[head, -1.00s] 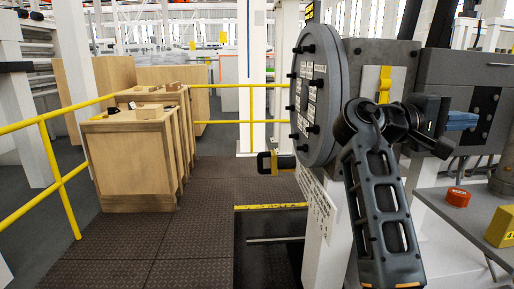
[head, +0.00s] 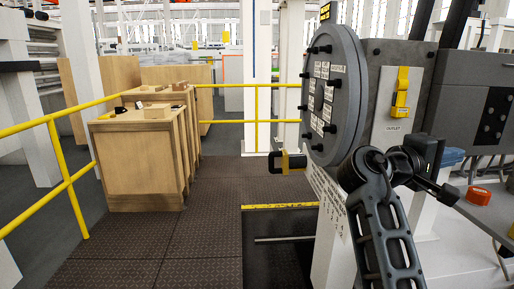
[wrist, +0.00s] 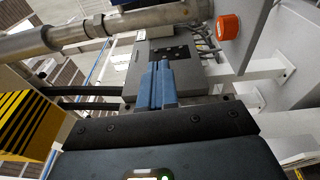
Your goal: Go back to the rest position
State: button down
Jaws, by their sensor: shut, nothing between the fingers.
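My gripper's blue fingers (wrist: 162,70) are pressed together with nothing between them in the wrist view. In the head view my gripper (head: 453,157) is at the right, partly hidden behind my dark wrist. It is in front of the grey machine housing, above and left of an orange cap. My arm is folded and rises from the bottom edge, in front of the machine's lower part. No object is held.
A round grey plate (head: 332,95) with white labels and a yellow lever (head: 401,93) are close to my arm. The orange cap (head: 478,196) lies on a grey surface. Wooden cabinets (head: 143,160) and a yellow railing (head: 62,160) stand left. Dark floor (head: 200,215) between is open.

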jog(key=s+a+f+n+t+y, duration=0.2)
jog(key=s+f+t+y, duration=0.15)
jog(key=f, duration=0.55)
jog(key=s+a+f+n+t+y, duration=0.2)
jog(key=s+f, duration=0.2)
jog(key=f, duration=0.5)
jog(key=s+a+f+n+t+y, duration=0.2)
jog(key=s+f+t+y, duration=0.15)
jog(key=f, duration=0.55)
jog(key=s+a+f+m+y, duration=0.1)
jog(key=s+a+f+y, duration=0.15)
jog(key=s, duration=0.55)
jog(key=s+a+f+m+t+y, duration=0.1)
jog(key=s+a+y, duration=0.25)
jog(key=s, duration=0.45)
jog(key=s+a+f+m+y, duration=0.1)
jog(key=s+a+y, duration=0.1)
jog(key=s+a, duration=0.35)
jog(key=s+r+m, duration=0.3)
jog(key=s+r, duration=0.1)
jog(key=s, duration=0.3)
jog(key=s+r+m+t+y, duration=0.1)
jog(key=s+r+m, duration=0.1)
jog(key=s+r, duration=0.3)
jog(key=shift+s+a+r+m, duration=0.15)
jog(key=shift+s+r+m, duration=0.2)
jog(key=shift+s, duration=0.85)
